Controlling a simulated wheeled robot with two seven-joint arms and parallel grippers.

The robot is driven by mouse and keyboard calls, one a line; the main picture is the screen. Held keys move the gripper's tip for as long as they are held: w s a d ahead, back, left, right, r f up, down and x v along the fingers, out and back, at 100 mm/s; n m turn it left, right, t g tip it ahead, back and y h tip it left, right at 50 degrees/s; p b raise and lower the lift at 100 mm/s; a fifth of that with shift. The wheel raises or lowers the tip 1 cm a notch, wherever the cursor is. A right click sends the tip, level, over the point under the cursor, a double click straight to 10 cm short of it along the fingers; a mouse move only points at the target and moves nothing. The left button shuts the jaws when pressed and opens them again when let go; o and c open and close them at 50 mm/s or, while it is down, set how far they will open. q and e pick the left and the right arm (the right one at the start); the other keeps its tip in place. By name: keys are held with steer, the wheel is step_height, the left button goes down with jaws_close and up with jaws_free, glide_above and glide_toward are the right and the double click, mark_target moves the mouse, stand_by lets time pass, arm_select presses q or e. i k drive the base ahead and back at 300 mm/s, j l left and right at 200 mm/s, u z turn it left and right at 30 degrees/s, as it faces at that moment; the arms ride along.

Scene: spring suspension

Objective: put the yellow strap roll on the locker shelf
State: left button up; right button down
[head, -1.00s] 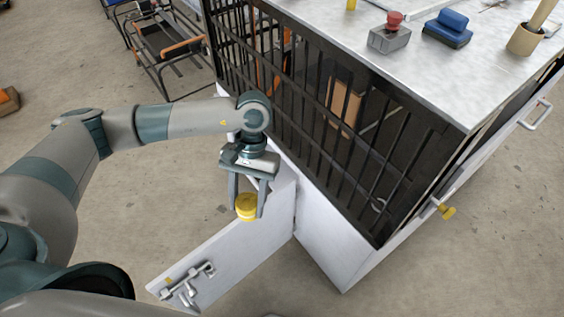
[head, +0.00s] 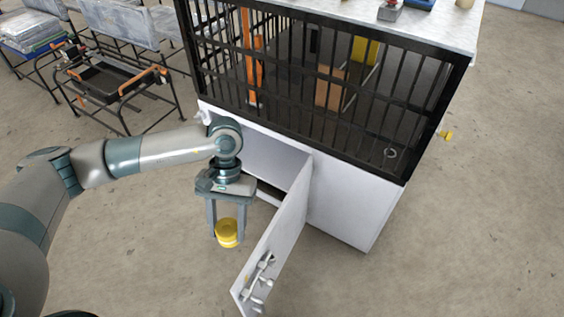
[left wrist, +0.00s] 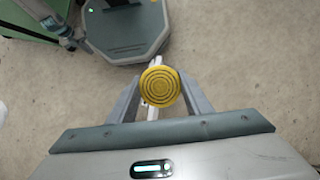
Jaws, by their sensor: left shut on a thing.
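The yellow strap roll (head: 228,233) is held between the fingertips of my left gripper (head: 226,228). In the left wrist view the roll (left wrist: 160,86) shows its round ringed face between the two fingers. The roll hangs above the floor, left of the open locker door (head: 274,240). The white locker (head: 350,200) stands below the black barred cage. Its door swings out toward the front and has a bolt latch (head: 258,283). Part of the dark locker opening (head: 268,190) shows behind the gripper and the door. The shelf inside is mostly hidden. My right gripper is not in view.
The black barred cage (head: 320,75) holds a brown box (head: 329,88) and a yellow item (head: 364,50). A metal top (head: 440,30) covers it. Wheeled carts (head: 110,80) stand at the back left. The concrete floor in front is clear.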

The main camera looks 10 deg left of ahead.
mark_target(269, 153)
steer(key=k+j+z, duration=0.15)
steer(key=j, duration=0.3)
steer(key=j+z, duration=0.2)
steer(key=j, duration=0.25)
steer(key=k+j+z, duration=0.15)
steer(key=j, duration=0.25)
steer(key=k+j+z, duration=0.15)
steer(key=i+j+z, duration=0.2)
steer(key=j, duration=0.4)
steer(key=j+z, duration=0.15)
steer(key=j, duration=0.45)
steer(key=i+j+z, duration=0.2)
steer(key=j, duration=0.45)
steer(key=i+j, duration=0.1)
steer(key=j, duration=0.15)
steer(key=i+j, duration=0.15)
steer(key=j, duration=0.15)
